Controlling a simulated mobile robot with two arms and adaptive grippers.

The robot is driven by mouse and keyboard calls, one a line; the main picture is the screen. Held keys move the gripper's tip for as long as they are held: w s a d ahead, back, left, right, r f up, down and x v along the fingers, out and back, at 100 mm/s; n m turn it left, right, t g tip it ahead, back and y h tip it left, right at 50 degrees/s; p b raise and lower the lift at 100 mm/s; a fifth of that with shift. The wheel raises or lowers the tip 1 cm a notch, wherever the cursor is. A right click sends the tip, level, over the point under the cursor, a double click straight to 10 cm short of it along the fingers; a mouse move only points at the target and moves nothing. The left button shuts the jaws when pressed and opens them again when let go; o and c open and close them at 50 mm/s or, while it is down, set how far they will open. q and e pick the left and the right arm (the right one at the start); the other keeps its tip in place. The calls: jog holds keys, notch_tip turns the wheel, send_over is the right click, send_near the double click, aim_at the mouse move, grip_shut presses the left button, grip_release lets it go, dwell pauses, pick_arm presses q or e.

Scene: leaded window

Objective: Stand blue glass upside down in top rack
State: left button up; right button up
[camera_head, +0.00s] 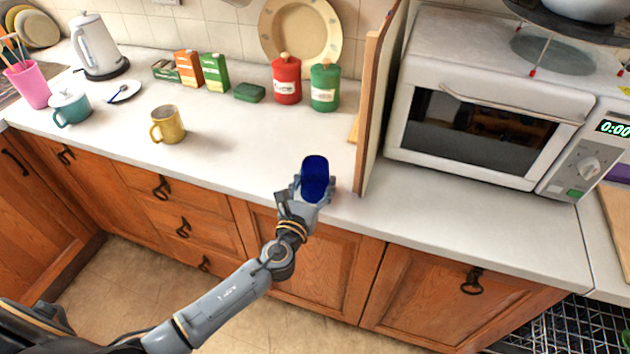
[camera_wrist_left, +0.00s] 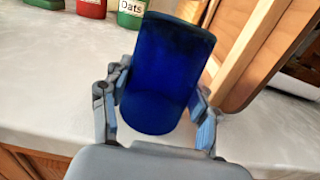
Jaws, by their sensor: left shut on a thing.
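The blue glass (camera_head: 315,172) is dark and see-through, at the front edge of the counter in the head view. My left gripper (camera_head: 312,188) is shut on it, with a finger on either side. In the left wrist view the glass (camera_wrist_left: 163,75) stands between the fingers (camera_wrist_left: 160,110), slightly tilted. I cannot tell for sure which end is open, or whether it touches the counter. A black wire rack (camera_head: 575,330) shows at the bottom right of the head view, partly cut off. My right gripper is not in view.
An upright wooden board (camera_head: 376,95) stands just right of the glass, with the microwave (camera_head: 490,110) beyond. A yellow mug (camera_head: 167,125), a red canister (camera_head: 287,80) and a green canister (camera_head: 325,87) stand on the counter.

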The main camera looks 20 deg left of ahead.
pick_arm(q)
jog(key=o, duration=1.5)
jog(key=shift+o, duration=0.2)
jog(key=shift+s+f, duration=0.1)
jog(key=shift+f, duration=0.05)
jog(key=shift+s, duration=0.35)
jog(key=s, duration=1.1)
jog(key=shift+a, duration=0.2)
